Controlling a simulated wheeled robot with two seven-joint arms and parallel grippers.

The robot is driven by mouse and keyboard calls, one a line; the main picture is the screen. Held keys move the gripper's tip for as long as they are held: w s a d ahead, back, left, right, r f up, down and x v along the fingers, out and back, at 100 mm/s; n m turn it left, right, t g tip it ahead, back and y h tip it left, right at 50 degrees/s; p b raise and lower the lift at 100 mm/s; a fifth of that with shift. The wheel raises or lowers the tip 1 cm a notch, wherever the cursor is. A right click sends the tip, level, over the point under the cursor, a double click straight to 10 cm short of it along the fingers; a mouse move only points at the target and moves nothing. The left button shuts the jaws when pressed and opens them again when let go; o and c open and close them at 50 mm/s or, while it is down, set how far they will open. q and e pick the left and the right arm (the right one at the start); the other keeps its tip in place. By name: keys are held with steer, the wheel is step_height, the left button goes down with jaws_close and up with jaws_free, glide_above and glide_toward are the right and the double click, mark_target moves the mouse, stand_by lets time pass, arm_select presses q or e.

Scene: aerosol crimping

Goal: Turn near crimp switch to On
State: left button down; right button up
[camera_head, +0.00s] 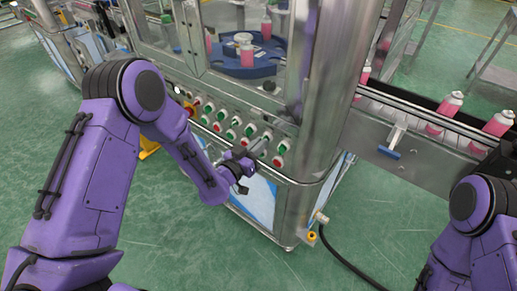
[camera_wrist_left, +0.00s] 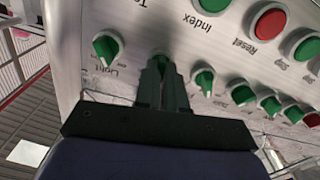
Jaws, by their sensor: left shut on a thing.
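The control panel (camera_head: 207,104) on the machine's front carries rows of green and red buttons and green rotary switches. In the left wrist view, my left gripper (camera_wrist_left: 162,75) is shut on a green switch knob (camera_wrist_left: 161,58), with only its upper end showing between the fingers. Its label is hidden or unreadable, so I cannot confirm its name or its setting. In the head view, my left gripper (camera_head: 257,148) is at the panel's lower right part. My right arm is at the right edge; its gripper does not show.
A green switch marked Light (camera_wrist_left: 106,47) is left of the gripped knob, and another green switch (camera_wrist_left: 204,80) is close on its right. A red button (camera_wrist_left: 268,22) is farther right. A conveyor (camera_head: 420,125) with pink cans runs right of a steel corner post (camera_head: 325,90).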

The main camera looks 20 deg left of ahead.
arm_select(q)
steer(key=shift+m+b, duration=2.95)
steer(key=shift+m, duration=1.05)
steer(key=c, duration=1.2)
jaws_free()
steer(key=shift+s, duration=0.1)
